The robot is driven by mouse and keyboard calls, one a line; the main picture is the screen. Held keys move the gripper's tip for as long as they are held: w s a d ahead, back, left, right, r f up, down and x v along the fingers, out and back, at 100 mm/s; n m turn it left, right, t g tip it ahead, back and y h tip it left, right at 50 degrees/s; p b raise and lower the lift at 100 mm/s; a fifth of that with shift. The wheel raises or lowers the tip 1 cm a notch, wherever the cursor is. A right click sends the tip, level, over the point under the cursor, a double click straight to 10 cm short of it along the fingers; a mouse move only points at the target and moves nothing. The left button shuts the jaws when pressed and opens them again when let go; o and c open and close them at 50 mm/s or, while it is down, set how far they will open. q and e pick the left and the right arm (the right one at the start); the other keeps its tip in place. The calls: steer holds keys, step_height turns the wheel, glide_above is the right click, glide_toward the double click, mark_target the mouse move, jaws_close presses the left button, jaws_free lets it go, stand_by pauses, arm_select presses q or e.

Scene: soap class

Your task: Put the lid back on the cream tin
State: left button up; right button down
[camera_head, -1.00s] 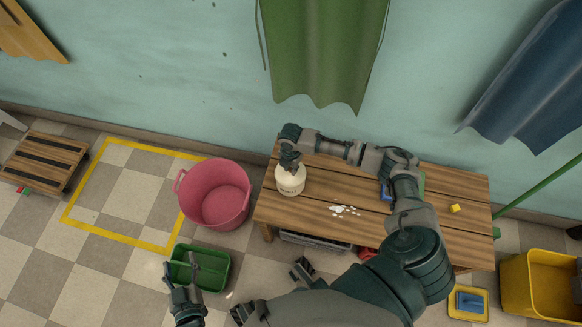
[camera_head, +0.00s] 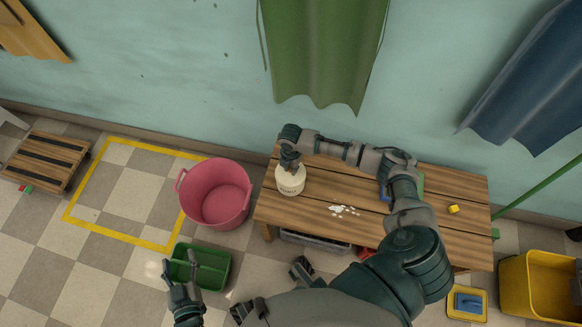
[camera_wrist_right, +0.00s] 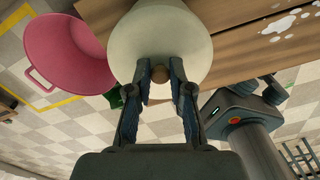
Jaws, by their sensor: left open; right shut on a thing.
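The cream tin (camera_head: 290,189) stands at the left end of the wooden bench, pale and round with lettering on its side. My right gripper (camera_head: 291,166) is over it, pointing down. In the right wrist view, my right gripper (camera_wrist_right: 159,72) is shut on the small brown knob (camera_wrist_right: 158,88) of the pale domed lid (camera_wrist_right: 160,35). The lid is at the top of the tin; I cannot tell whether it is fully seated. My left gripper (camera_head: 180,270) is open and empty, above or in front of the green caddy, away from the bench.
White splashes (camera_head: 344,210) mark the bench (camera_head: 320,222). A yellow block (camera_head: 454,209) lies at its right end. A pink tub (camera_head: 214,194) stands left of the bench, with a green divided caddy (camera_head: 212,282) in front. A yellow tray (camera_head: 467,304) with a blue item is at lower right.

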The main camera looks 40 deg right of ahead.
arm_select(q)
steer(key=shift+r+p, duration=0.35)
steer(key=shift+r, duration=0.2)
stand_by(0.5)
stand_by(0.4)
arm_select(e)
steer(key=shift+c, duration=2.4)
jaws_free()
steer(key=shift+r+p, duration=3.2)
steer(key=shift+r, duration=0.3)
arm_select(q)
step_height(320, 180, up, 9)
steer(key=shift+w+f+t, duration=0.15)
steer(key=shift+w+t, duration=0.15)
steer(key=shift+t, duration=0.1)
